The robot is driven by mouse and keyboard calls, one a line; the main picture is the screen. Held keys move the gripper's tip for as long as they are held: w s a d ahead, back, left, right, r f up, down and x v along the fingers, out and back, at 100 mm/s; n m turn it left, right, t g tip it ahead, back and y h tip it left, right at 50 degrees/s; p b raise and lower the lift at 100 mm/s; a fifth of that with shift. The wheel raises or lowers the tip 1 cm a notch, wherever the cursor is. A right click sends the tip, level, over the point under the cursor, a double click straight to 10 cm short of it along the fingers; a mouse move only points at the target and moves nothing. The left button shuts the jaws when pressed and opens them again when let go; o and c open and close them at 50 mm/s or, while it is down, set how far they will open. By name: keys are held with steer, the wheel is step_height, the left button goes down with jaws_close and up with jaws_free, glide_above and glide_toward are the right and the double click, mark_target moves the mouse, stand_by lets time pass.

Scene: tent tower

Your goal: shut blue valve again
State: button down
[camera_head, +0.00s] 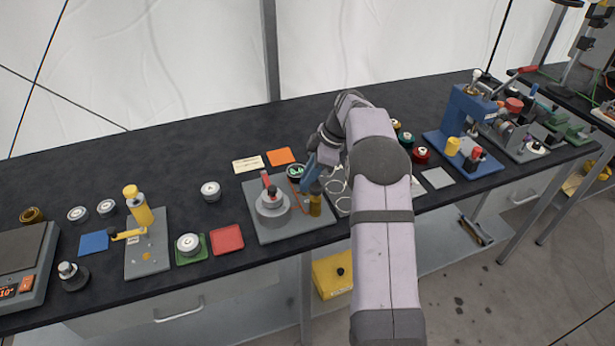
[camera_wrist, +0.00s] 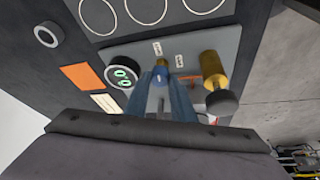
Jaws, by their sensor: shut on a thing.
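My gripper (camera_head: 309,178) reaches down over the far right part of a grey plate (camera_head: 318,224) on the black bench. In the wrist view its two blue-grey fingers (camera_wrist: 163,92) are shut on the small blue valve (camera_wrist: 161,73), with brass just beyond it. The fingers hide most of the valve, so I cannot tell its turn position. In the head view my gripper covers it. A brass cylinder (camera_head: 315,205) stands beside the fingers on the plate, and it also shows in the wrist view (camera_wrist: 213,72). A dial with green marks (camera_wrist: 122,77) is on the other side.
A round grey pot (camera_head: 272,205) with a red handle (camera_head: 265,182) stands on the plate's left. An orange card (camera_head: 281,156) and a white label (camera_head: 248,165) lie behind. A blue press (camera_head: 466,115) stands far right.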

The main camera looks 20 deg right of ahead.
steer(key=shift+w+n+g+p, duration=0.1)
steer(key=shift+n+g+p, duration=0.4)
steer(key=shift+n, duration=0.5)
steer(key=c, duration=1.5)
jaws_free()
steer(key=shift+d, duration=0.1)
steer(key=shift+b+v, duration=0.45)
steer(key=shift+v, duration=3.2)
steer(key=shift+r, duration=0.1)
